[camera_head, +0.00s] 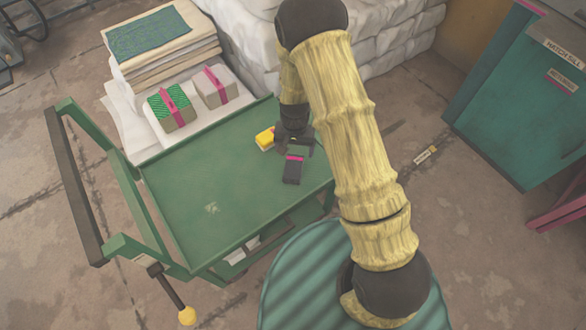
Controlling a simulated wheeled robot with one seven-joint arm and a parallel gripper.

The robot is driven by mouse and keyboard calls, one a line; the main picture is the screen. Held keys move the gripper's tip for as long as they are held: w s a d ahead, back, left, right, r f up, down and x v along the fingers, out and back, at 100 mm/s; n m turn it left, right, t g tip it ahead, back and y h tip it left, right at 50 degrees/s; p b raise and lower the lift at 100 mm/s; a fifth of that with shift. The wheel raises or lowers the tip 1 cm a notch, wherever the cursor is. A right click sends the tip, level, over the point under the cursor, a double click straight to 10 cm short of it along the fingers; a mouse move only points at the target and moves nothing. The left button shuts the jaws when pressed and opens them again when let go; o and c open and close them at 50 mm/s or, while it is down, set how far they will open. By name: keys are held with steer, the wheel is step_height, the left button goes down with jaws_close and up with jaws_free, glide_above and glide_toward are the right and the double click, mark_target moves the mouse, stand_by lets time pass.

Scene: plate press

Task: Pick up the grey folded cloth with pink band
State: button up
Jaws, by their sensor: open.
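The grey folded cloth with a pink band (216,87) lies on a pale sheet (127,131) beyond the green cart, left of the picture's middle. A green patterned folded cloth with a pink band (168,108) lies close to its left. My gripper (292,150) is over the right part of the cart top, lower and to the right of the grey cloth and apart from it. It is open. My arm hides part of the cart's right side. The fingertips are small and dark, and their gap is hard to make out.
The green cart top (212,190) is mostly bare. A yellow block (265,138) and a dark piece with a pink stripe (292,172) show beside my gripper. A folded cloth stack (165,45) stands behind left, white bundles (240,40) behind. A teal cabinet (510,100) stands right.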

mark_target(294, 165)
step_height(294, 165, down, 4)
steer(key=shift+f, duration=0.1)
steer(key=shift+f, duration=0.15)
step_height(294, 165, down, 5)
steer(key=shift+s+a+r+b, duration=0.1)
steer(key=shift+a+b, duration=0.05)
steer(key=shift+b, duration=0.3)
stand_by(0.4)
